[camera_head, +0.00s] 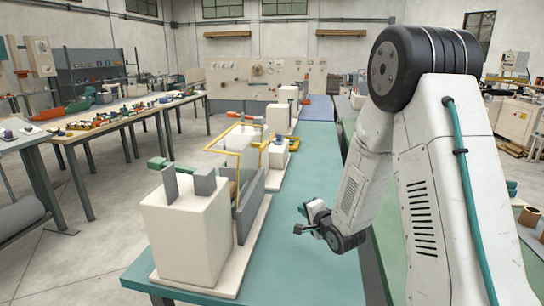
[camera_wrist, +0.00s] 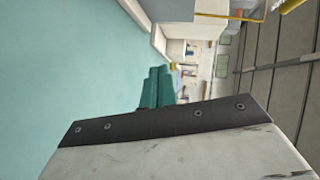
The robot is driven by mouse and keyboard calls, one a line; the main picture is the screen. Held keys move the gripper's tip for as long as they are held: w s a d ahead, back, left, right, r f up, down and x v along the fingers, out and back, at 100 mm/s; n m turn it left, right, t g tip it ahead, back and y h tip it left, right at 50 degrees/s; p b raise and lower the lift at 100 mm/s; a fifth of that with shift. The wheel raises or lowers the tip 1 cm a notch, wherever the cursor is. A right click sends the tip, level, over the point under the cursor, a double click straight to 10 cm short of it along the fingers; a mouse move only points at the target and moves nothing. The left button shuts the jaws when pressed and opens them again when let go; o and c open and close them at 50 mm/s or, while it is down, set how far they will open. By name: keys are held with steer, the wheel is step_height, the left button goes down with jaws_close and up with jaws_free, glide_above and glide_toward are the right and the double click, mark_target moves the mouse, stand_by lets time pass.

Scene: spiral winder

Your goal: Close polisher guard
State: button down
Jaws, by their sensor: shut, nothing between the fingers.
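The polisher seems to be the white block machine (camera_head: 190,235) on the left of the teal bench, with grey uprights on top. A yellow tube frame (camera_head: 239,152), which looks like its guard, stands up behind the block, over a grey plate. I cannot tell how far the guard is open. My gripper (camera_head: 301,219) is low over the bench, to the right of the machine and apart from it. In the wrist view its green fingers (camera_wrist: 157,87) lie together, empty. A yellow bar (camera_wrist: 210,16) shows at the top there, perhaps part of the frame.
The teal bench top (camera_head: 305,265) is clear around my gripper. Smaller white machines (camera_head: 278,152) stand farther back along the bench's left side. A wooden table with many small parts (camera_head: 120,112) stands across the aisle to the left.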

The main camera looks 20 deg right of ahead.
step_height(320, 180, up, 10)
steer(key=a+r+m+t+y, duration=0.1)
steer(key=a+m+t+y, duration=0.1)
steer(key=m+t+y, duration=0.3)
steer(key=w+a+r, duration=0.2)
steer(key=w, duration=0.3)
steer(key=w+a+r+t+h, duration=0.1)
steer(key=w+a+r, duration=0.2)
steer(key=w, duration=0.3)
steer(key=shift+a+r, duration=0.1)
steer(key=shift+a, duration=0.15)
